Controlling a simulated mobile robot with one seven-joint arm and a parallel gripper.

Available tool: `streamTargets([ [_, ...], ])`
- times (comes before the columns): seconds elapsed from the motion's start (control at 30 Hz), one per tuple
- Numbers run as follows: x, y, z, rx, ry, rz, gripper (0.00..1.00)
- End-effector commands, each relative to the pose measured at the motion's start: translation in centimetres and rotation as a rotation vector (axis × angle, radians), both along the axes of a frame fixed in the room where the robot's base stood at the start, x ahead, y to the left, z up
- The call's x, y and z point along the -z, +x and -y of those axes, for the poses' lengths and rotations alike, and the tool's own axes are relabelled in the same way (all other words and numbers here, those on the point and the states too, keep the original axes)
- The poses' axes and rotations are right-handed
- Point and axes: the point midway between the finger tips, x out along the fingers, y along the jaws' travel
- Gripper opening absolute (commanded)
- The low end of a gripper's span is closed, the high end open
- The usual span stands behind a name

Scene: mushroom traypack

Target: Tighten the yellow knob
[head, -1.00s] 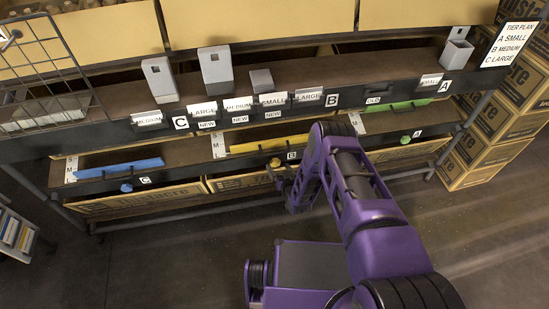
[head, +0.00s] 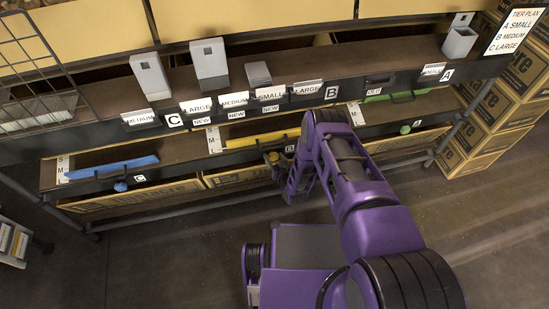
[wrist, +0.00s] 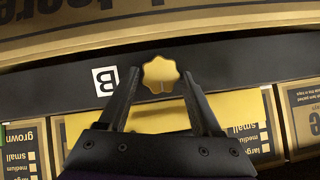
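The yellow knob (wrist: 161,73) is a lobed disc on the dark rail, to the right of the B label in the wrist view. In the head view the yellow knob (head: 273,158) is small, below the yellow bar (head: 262,139). My gripper (wrist: 160,82) is open, with one finger on each side of the knob. The wrist view shows gaps between the fingers and the knob, and contact cannot be seen. In the head view my gripper is at the rail beside the knob, partly hidden by my arm.
A blue knob (head: 121,186) sits at the left under a blue bar (head: 112,168), and a green knob (head: 405,129) at the right. Grey holders (head: 209,64) and size cards stand on the shelf above. Stacked cartons (head: 500,115) stand at the right. Floor in front is clear.

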Motion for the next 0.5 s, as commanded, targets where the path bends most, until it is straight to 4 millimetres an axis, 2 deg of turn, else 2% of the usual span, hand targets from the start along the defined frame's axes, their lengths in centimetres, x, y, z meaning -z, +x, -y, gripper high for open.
streamTargets([
  [0.03, 0.0, 0.0, 0.0, 0.0, 0.0, 0.0, 0.55],
  [0.33, -0.01, 0.01, 0.0, 0.0, 0.0, 0.0, 0.01],
  [0.5, -0.01, 0.02, 0.02, 0.0, 0.006, -0.002, 0.0],
])
